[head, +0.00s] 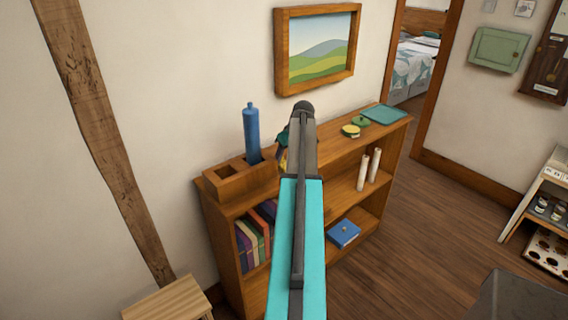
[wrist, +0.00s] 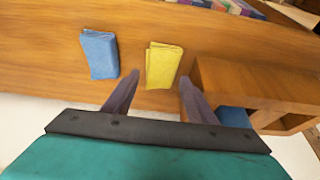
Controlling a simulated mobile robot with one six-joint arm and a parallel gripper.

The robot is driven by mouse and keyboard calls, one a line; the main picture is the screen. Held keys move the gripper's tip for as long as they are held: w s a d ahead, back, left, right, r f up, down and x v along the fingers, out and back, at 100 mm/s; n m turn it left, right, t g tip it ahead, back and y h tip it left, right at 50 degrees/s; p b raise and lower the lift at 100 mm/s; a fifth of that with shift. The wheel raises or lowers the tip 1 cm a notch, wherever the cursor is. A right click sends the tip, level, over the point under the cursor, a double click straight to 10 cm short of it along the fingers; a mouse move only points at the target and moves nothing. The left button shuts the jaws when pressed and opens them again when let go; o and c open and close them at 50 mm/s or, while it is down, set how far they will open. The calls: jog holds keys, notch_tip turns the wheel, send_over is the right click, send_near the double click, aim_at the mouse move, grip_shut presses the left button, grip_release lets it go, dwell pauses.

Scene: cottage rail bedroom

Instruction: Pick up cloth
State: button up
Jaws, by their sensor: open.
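Two folded cloths lie side by side on the wooden shelf top in the wrist view: a blue cloth (wrist: 99,54) on the left and a yellow cloth (wrist: 162,65) nearer the middle. My gripper (wrist: 159,78) is open, its two dark fingers spread, with the yellow cloth between and just beyond the tips. The blue cloth lies outside the left finger. I cannot tell whether the fingers touch the yellow cloth. In the head view my arm hides most of this spot; only small blue and yellow patches show beside it.
A wooden compartment box (head: 232,181) holding a blue bottle (head: 251,132) stands on the bookcase (head: 325,147); the box (wrist: 240,78) is close right of my fingers in the wrist view. Round tins (head: 351,131) and a teal flat item (head: 383,114) lie farther along. A stool (head: 170,299) stands lower left.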

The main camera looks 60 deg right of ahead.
jog(key=shift+p+x, duration=0.5)
jog(key=shift+x, duration=0.9)
jog(key=shift+w, duration=0.1)
jog(key=c, duration=0.8)
